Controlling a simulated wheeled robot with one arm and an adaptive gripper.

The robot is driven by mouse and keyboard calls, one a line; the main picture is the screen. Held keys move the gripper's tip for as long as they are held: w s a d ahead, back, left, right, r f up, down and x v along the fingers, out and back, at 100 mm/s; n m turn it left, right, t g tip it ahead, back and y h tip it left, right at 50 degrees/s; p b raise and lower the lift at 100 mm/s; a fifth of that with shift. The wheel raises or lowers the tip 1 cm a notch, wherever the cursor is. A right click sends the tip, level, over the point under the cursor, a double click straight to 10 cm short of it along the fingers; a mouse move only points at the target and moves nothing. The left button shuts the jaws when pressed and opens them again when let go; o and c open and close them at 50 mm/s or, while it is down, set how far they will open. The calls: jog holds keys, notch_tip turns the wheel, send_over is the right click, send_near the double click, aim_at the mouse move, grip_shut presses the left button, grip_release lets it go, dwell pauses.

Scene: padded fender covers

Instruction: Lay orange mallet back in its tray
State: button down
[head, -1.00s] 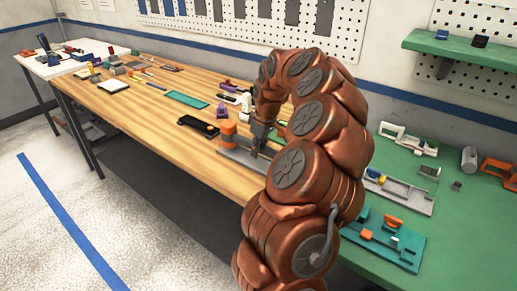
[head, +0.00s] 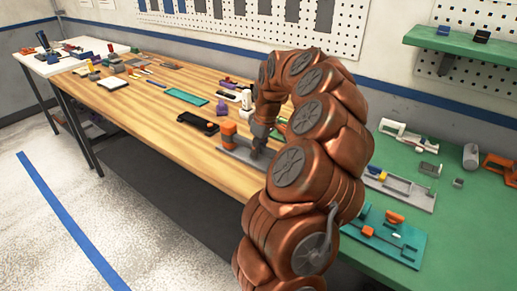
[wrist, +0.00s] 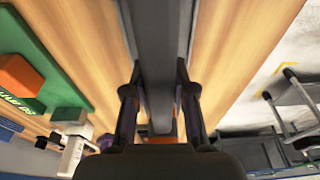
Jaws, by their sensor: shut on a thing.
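The orange mallet's head (head: 229,131) shows at the left end of a long grey tray (head: 236,152) on the wooden bench. A sliver of orange (wrist: 160,139) also shows beyond my palm in the wrist view. My gripper (head: 257,152) is low over the tray, to the right of the orange head, partly hidden by my arm. In the wrist view my gripper (wrist: 158,100) is shut on a long dark grey bar (wrist: 158,60), apparently the mallet's handle. A lighter grey strip shows beside the bar. I cannot tell whether the handle touches the tray.
A black tray (head: 198,122) and a white upright item (head: 246,100) stand close by. A teal mat (head: 187,96) lies farther left. On the green bench at right are a grey fixture (head: 412,195) and a teal fixture (head: 385,240). Bare wood lies in front of the tray.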

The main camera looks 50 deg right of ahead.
jog(key=shift+f, duration=0.2)
jog(key=shift+c, duration=1.5)
grip_release()
jog(key=shift+r, duration=0.1)
jog(key=shift+r+p, duration=0.95)
jog(key=shift+r, duration=3)
